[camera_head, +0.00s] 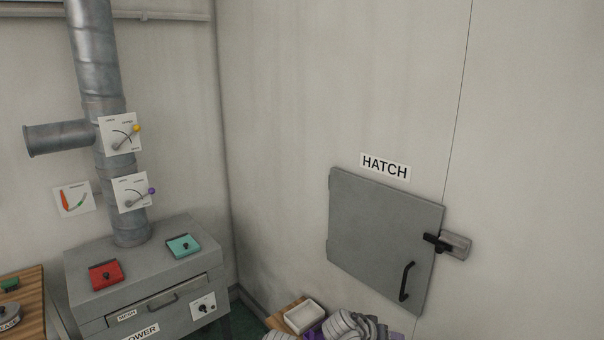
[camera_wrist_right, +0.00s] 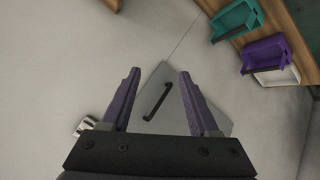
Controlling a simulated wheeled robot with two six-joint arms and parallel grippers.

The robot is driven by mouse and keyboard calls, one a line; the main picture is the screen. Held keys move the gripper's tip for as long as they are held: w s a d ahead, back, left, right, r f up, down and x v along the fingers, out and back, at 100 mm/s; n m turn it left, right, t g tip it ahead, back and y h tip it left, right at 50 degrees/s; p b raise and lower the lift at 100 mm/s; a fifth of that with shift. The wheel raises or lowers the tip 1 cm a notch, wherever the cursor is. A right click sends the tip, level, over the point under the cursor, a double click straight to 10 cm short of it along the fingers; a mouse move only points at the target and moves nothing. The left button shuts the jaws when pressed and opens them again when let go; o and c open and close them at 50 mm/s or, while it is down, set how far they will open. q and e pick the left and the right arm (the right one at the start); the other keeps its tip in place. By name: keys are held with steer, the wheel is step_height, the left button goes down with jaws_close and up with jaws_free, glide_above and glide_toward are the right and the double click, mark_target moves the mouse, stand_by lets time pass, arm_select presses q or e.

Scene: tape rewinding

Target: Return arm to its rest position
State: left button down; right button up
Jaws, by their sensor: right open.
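My right gripper (camera_wrist_right: 158,73) shows in the right wrist view with its two purple fingers spread apart and nothing between them. Beyond the fingers is the grey hatch (camera_wrist_right: 213,112) with its black handle (camera_wrist_right: 157,100); the gripper is apart from it. In the head view the hatch (camera_head: 375,235) lies flat against the wall under a HATCH label, with its handle (camera_head: 406,281) at lower right and a black latch (camera_head: 437,242) at its right edge. My right gripper cannot be made out clearly in the head view. My left gripper is in neither view.
A grey machine (camera_head: 150,262) with red and teal boxes on top stands left, beside a metal duct (camera_head: 92,60) with dial plates. A wooden bench (camera_head: 30,315) is at far left. A teal bin (camera_wrist_right: 237,18) and purple bin (camera_wrist_right: 268,53) show upper right in the wrist view.

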steer(key=s+a+f+n+g+y, duration=0.2)
steer(key=s+a+f+n+y, duration=0.1)
steer(key=s+a, duration=0.4)
steer(key=s+a+f+n+g+y, duration=0.3)
steer(key=s+a+f+n, duration=0.1)
steer(key=s+a, duration=0.3)
steer(key=shift+s+a+f+y, duration=0.25)
steer(key=shift+a+f+y, duration=0.15)
steer(key=shift+a, duration=0.7)
stand_by(0.3)
